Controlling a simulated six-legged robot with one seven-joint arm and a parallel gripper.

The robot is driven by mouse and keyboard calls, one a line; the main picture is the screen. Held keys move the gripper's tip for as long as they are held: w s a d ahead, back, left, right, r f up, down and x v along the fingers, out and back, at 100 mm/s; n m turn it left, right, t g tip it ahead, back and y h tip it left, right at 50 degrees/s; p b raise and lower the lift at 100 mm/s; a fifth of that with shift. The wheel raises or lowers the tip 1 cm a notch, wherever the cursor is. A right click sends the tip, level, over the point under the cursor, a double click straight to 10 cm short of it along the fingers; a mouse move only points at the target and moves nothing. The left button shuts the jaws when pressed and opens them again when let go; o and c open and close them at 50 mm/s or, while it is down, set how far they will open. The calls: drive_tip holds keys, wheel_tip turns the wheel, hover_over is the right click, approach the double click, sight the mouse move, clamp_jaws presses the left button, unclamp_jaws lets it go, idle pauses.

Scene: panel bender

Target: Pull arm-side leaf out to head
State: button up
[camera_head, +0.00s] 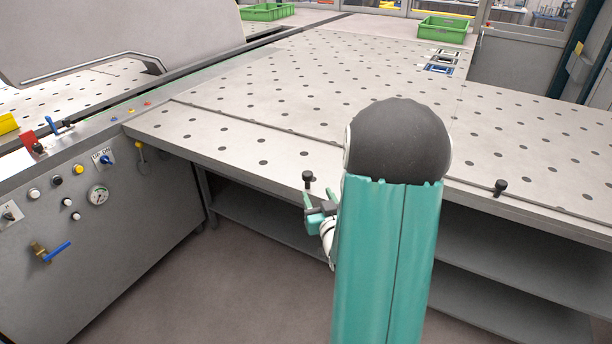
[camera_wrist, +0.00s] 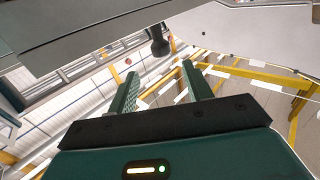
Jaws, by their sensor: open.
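The front leaf (camera_head: 235,150) of the perforated grey table is a strip bounded by a dark seam. A black knob (camera_head: 308,178) stands at its front edge, and a second black knob (camera_head: 500,187) stands further right. My gripper (camera_head: 309,202) is just below the left knob, partly hidden behind my teal arm link. In the wrist view my gripper (camera_wrist: 158,74) is open with nothing between its two green fingers. A black knob (camera_wrist: 159,42) shows beyond the fingertips, roughly in line with the gap. I see no contact between fingers and knob.
A grey control panel (camera_head: 100,230) with a gauge (camera_head: 98,195), buttons and a blue-handled valve (camera_head: 57,250) stands at left. Shelves (camera_head: 490,280) lie under the table. Green crates (camera_head: 445,28) stand at the back. The perforated top is largely clear.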

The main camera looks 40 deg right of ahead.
sight(309, 179)
drive_tip(key=x, duration=1)
drive_tip(key=shift+w, duration=0.2)
drive_tip(key=shift+c, duration=0.4)
clamp_jaws()
